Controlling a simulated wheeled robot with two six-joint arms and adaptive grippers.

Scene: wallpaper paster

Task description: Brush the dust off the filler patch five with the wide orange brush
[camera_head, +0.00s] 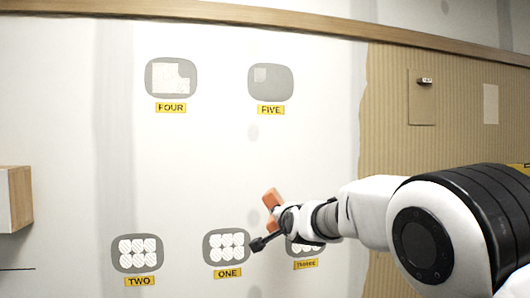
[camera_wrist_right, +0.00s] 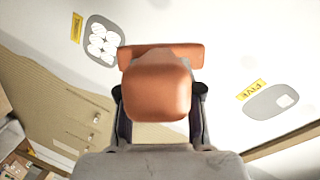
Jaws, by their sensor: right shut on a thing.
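Filler patch five (camera_head: 271,83) is a grey rounded patch high on the white wall, with a small pale dusty square at its upper left and a yellow FIVE label (camera_head: 271,110) below. The patch also shows at the right of the right wrist view (camera_wrist_right: 272,102). My right gripper (camera_head: 268,232) is shut on the wide orange brush (camera_head: 271,203), in front of the wall, well below patch five and near patch one. The brush (camera_wrist_right: 158,90) fills the middle of the right wrist view between the fingers. My left gripper is not in view.
Patch four (camera_head: 171,78) is left of five, with a large pale area. Patches two (camera_head: 137,253), one (camera_head: 227,246) and three (camera_head: 304,247) are low on the wall, three partly behind my arm. A wooden box (camera_head: 15,199) juts out at left. Corrugated board (camera_head: 395,150) covers the right.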

